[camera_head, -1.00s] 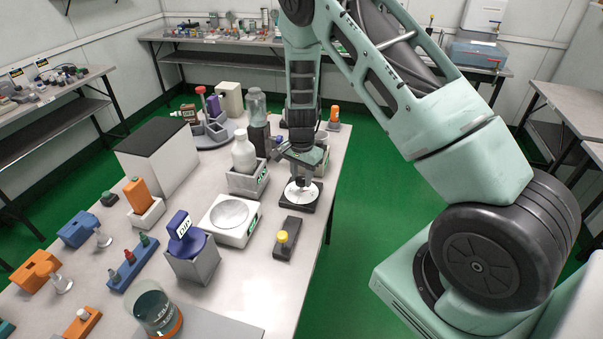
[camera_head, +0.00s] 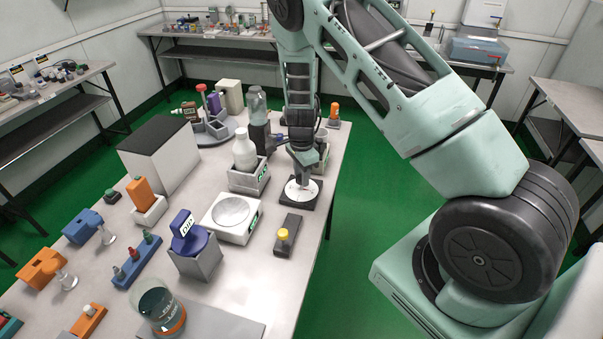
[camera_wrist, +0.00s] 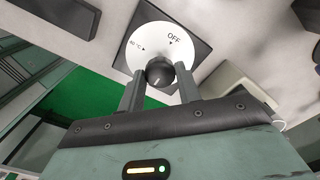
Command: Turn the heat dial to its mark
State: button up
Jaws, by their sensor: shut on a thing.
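The heat dial (camera_head: 303,193) is a white disc on a dark square base near the table's right edge. In the wrist view, its white face (camera_wrist: 138,54) carries the marks "OFF" and "40 °C", each with a small black triangle. A round black knob (camera_wrist: 159,73) stands at the dial's centre, with a short pale line on it. My gripper (camera_wrist: 159,82) is shut on this knob, one finger on each side. In the head view, my gripper (camera_head: 301,180) points down over the dial and hides the knob.
A white scale (camera_head: 231,216) and a dark block with a yellow knob (camera_head: 287,238) stand nearby. A white bottle in a grey holder (camera_head: 245,181) is left of my gripper. A pale beaker (camera_head: 322,155) stands close behind it. Green floor lies right of the table.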

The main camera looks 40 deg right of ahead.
jog(key=shift+w+d, duration=0.1)
jog(key=o, duration=1)
jog(key=shift+r, duration=0.1)
notch_tip(320, 180, up, 17)
jog(key=b, duration=0.1)
jog(key=shift+r, duration=0.15)
